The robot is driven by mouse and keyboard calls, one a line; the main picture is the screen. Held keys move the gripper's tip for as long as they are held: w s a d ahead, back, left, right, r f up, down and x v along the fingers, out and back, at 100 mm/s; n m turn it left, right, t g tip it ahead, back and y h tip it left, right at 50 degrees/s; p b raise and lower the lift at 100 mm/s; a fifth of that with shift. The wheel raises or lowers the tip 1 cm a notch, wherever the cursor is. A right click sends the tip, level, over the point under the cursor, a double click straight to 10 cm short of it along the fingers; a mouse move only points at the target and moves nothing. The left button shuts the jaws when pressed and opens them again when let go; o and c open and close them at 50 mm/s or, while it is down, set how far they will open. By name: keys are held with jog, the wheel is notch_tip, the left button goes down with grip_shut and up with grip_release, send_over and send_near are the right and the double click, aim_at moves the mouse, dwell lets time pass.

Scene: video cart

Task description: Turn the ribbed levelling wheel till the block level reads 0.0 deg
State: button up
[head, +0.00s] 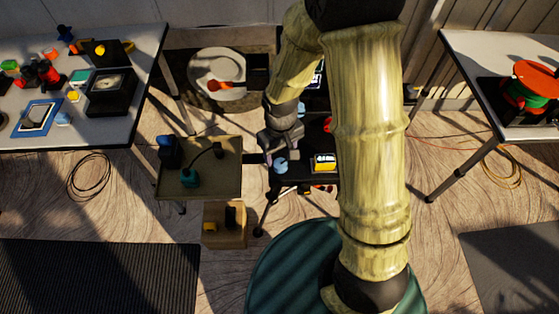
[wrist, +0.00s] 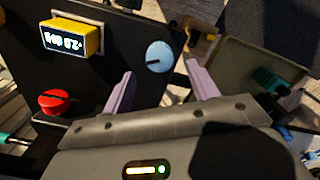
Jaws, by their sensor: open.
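The yellow block level (wrist: 72,36) sits on a dark plate (wrist: 115,52); its display appears upside down in the wrist view and seems to show 2.0 deg, its sign unclear. It also shows in the head view (head: 325,162). A light blue round wheel (wrist: 160,57) with a dark pointer mark is on the same plate, and in the head view (head: 280,166). A red knob (wrist: 52,102) is on it too. Ribs cannot be made out on either. My gripper (wrist: 160,69) is open and empty, its lavender fingertips either side of the blue wheel's near edge; contact cannot be told.
A tan tray (head: 222,160) with dark and teal items stands left of the cart, with a wooden box (head: 225,226) below it. Cluttered tables (head: 150,50) stand left and right (head: 460,60). Coiled cables lie on the floor.

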aim_at(281, 163)
notch_tip(281, 163, down, 5)
jog(key=shift+a+r, duration=0.15)
jog(key=shift+d, duration=0.3)
jog(key=shift+s, duration=0.1)
jog(key=c, duration=1)
